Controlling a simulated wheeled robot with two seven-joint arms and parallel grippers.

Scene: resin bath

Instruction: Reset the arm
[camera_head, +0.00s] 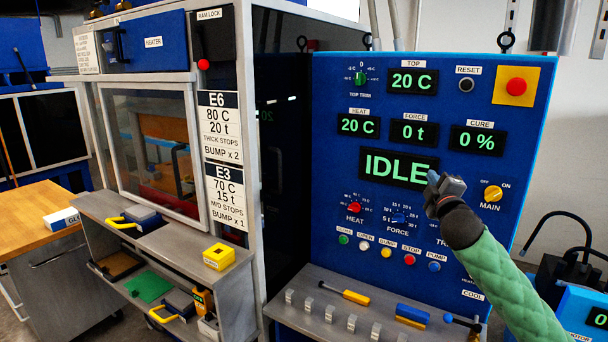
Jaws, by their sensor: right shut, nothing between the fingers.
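My right gripper (438,184) is in front of the blue control panel (335,130), at the right edge of the IDLE display (398,167). Its green-sleeved arm comes in from the lower right. The gripper is shut and empty; I cannot tell whether it touches the panel. The arm hides part of the panel's lower right, including some lettering. My left gripper is out of view.
A press cabinet with a glass door (150,155) stands left of the panel. A grey shelf (330,318) with several small tools juts out below the panel. A wooden-topped bench (35,212) is at the far left. A blue device (580,310) stands at the lower right.

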